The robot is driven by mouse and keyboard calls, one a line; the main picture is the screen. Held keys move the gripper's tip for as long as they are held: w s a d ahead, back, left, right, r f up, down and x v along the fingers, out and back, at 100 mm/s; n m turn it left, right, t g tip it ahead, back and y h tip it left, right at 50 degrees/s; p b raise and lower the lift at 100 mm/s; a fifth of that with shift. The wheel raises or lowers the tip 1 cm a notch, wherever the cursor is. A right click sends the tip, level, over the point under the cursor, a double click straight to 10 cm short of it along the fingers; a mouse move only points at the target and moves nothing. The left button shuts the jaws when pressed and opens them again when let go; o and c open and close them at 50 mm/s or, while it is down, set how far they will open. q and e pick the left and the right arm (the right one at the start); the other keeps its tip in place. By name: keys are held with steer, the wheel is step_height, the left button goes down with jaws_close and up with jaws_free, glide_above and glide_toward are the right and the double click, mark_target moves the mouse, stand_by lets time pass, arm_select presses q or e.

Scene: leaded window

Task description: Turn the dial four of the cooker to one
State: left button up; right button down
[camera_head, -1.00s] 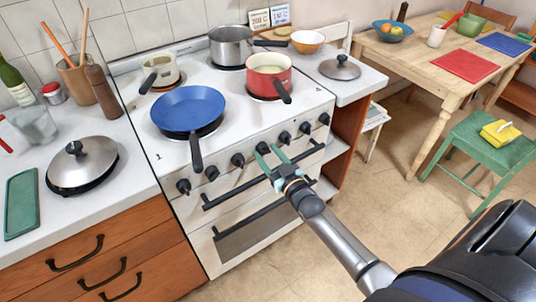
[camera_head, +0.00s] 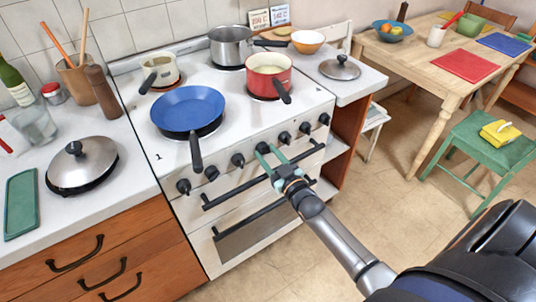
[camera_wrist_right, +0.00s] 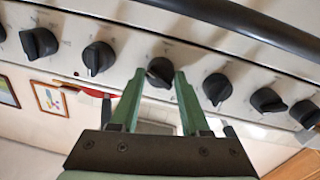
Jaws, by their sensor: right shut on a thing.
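The white cooker (camera_head: 240,115) has a row of several black dials along its front panel. Dial four (camera_wrist_right: 159,72), the middle one of the row, sits between the green fingertips of my right gripper (camera_wrist_right: 162,82) in the right wrist view. My right gripper (camera_head: 269,151) also shows in the head view, reaching the panel from the front and shut on dial four. The fingers partly cover the dial, and I cannot read which mark it points to. My left gripper is not in view.
Neighbouring dials (camera_head: 238,160) and (camera_head: 284,137) flank the gripper closely. A black oven handle (camera_head: 230,190) runs just below the dials. A blue frying pan (camera_head: 188,107) has its handle hanging over the front edge. A red saucepan (camera_head: 268,72) stands at right.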

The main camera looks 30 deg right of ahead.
steer(key=n, duration=0.5)
steer(key=shift+f, duration=0.1)
steer(key=n+b, duration=0.1)
steer(key=n, duration=0.5)
steer(key=shift+t+y+b, duration=0.3)
steer(key=shift+b, duration=0.1)
steer(key=shift+c, duration=2)
jaws_free()
steer(key=s, duration=1.2)
steer(key=shift+s+f, duration=0.3)
steer(key=shift+f, duration=0.05)
